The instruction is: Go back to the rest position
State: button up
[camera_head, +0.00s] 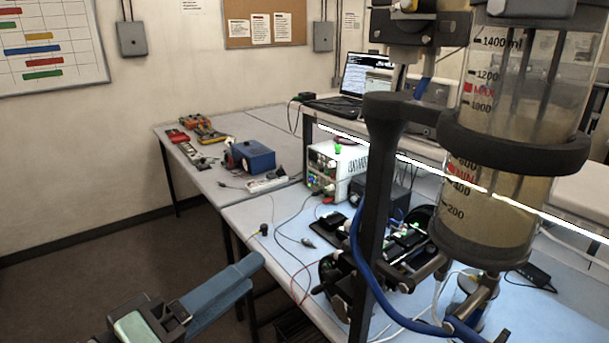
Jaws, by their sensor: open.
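My gripper (247,277) is at the lower left, with blue-grey fingers that point up and to the right. It is open, and nothing shows between the fingers. It hangs over the floor, left of the blue-topped bench, apart from the things on it. The clear cylinder (500,200) stands upright at the right, held by a dark ring (515,150) on a dark post (378,200). It has marks from 200 to 1400 ml and holds cloudy tan liquid. The lower part of my arm is cut off by the bottom edge.
The near bench (275,222) holds a white powered unit (335,165), cables and a dark device (400,240). A laptop (365,85) sits on a shelf behind. The far bench bears a blue box (250,156) and tools. The floor (110,265) at left is clear.

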jog(key=w+d+r+m+t+y+b, duration=0.1)
jog(key=w+d+r+m+t+y, duration=0.15)
jog(key=r, duration=0.35)
jog(key=w+d+r+m+t+y+b, duration=0.1)
jog(key=r+t+y, duration=0.25)
jog(key=r, duration=0.25)
jog(key=s+d+r+m+t+y+b, duration=0.1)
jog(key=s+d+r+m+t+y, duration=0.2)
jog(key=s+r+t, duration=0.4)
notch_tip(320, 180, up, 6)
jog(key=shift+s+d+f+y, duration=0.15)
jog(key=shift+s+d+y, duration=0.2)
jog(key=shift+s, duration=0.65)
jog(key=shift+a, duration=0.15)
